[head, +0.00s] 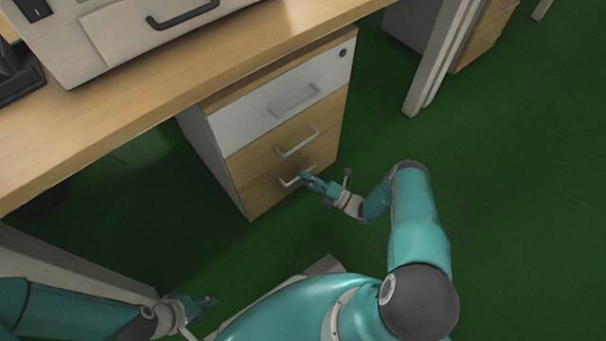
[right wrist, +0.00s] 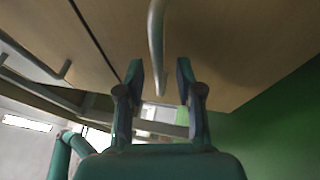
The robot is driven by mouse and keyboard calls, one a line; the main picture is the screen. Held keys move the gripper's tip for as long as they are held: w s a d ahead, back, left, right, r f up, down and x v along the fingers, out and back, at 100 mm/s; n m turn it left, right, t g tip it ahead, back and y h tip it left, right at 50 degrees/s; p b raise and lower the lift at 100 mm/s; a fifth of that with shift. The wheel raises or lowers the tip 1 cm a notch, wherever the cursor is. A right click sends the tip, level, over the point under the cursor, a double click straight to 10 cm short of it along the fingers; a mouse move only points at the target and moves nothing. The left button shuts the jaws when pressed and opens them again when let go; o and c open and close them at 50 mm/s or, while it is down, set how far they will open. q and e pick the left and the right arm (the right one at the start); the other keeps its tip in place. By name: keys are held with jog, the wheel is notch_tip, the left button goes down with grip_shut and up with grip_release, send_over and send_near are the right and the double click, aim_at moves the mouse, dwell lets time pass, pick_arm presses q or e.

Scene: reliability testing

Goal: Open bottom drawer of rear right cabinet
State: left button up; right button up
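The cabinet (head: 208,150) stands under the desk, with a white top drawer and two wood-coloured drawers below. Its bottom drawer (head: 260,198) looks closed and has a pale bar handle (head: 288,183). My right gripper (head: 306,178) is at the right part of this handle and hides some of it. In the right wrist view, the two fingers of my right gripper (right wrist: 159,72) are apart, with a bar handle (right wrist: 155,45) passing between them; contact cannot be told. My left gripper (head: 211,301) is low at the left, away from the cabinet; its opening is too small to judge.
The wooden desk top (head: 120,110) overhangs the cabinet and carries a pale machine (head: 110,35) with a dark handle. A white desk leg (head: 437,65) and another cabinet (head: 484,35) stand at the back right. The green floor (head: 530,180) is clear at the right.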

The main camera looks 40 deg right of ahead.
jog(key=shift+x, duration=0.85)
jog(key=shift+c, duration=0.3)
grip_shut()
